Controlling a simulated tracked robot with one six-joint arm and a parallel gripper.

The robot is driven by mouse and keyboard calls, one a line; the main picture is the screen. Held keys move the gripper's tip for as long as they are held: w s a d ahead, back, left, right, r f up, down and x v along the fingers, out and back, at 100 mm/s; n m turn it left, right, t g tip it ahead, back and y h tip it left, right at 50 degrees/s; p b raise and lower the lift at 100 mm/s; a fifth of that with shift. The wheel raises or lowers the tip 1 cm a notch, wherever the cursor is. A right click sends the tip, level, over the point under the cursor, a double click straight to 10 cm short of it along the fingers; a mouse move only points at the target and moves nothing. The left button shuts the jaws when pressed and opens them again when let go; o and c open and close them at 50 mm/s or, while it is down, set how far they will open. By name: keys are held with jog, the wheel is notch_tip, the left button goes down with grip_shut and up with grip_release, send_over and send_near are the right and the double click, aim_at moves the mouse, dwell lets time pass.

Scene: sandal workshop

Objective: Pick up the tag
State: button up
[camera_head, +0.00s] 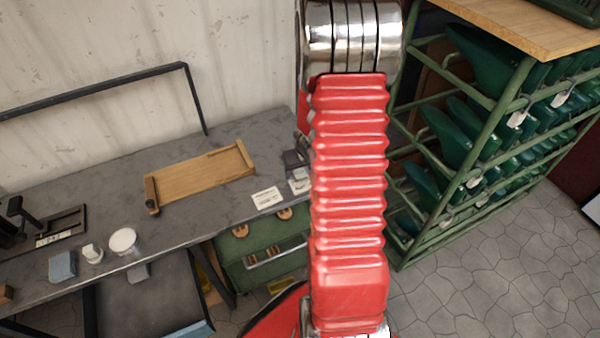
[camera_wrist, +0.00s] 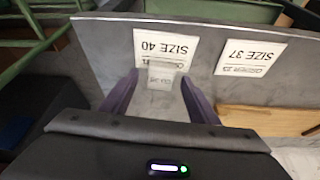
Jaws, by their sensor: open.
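My gripper (camera_wrist: 159,77) shows in the wrist view with its two purple fingers apart, so it is open. A small pale tag (camera_wrist: 161,73) with faint lettering lies between the fingertips, over the lower edge of a white card marked SIZE 40 (camera_wrist: 166,44). I cannot tell whether either finger touches the tag. A second white card, marked SIZE 37 (camera_wrist: 248,52), lies to the right. In the head view, one white card (camera_head: 267,198) lies near the bench's front edge. My gripper is not visible there; my red arm covers the middle.
The grey workbench (camera_head: 205,205) holds a wooden tray (camera_head: 200,178), a white round container (camera_head: 123,242) and a blue-grey block (camera_head: 62,266). A green rack (camera_head: 440,232) with dark green shoe forms stands to the right. A green cabinet (camera_head: 285,268) is below the bench.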

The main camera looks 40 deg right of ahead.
aim_at(300, 173)
jog(key=shift+c, duration=0.2)
jog(key=c, duration=1.2)
jog(key=shift+r, duration=0.1)
notch_tip(300, 173, up, 10)
jog(key=shift+f, duration=0.1)
dwell(0.4)
dwell(0.5)
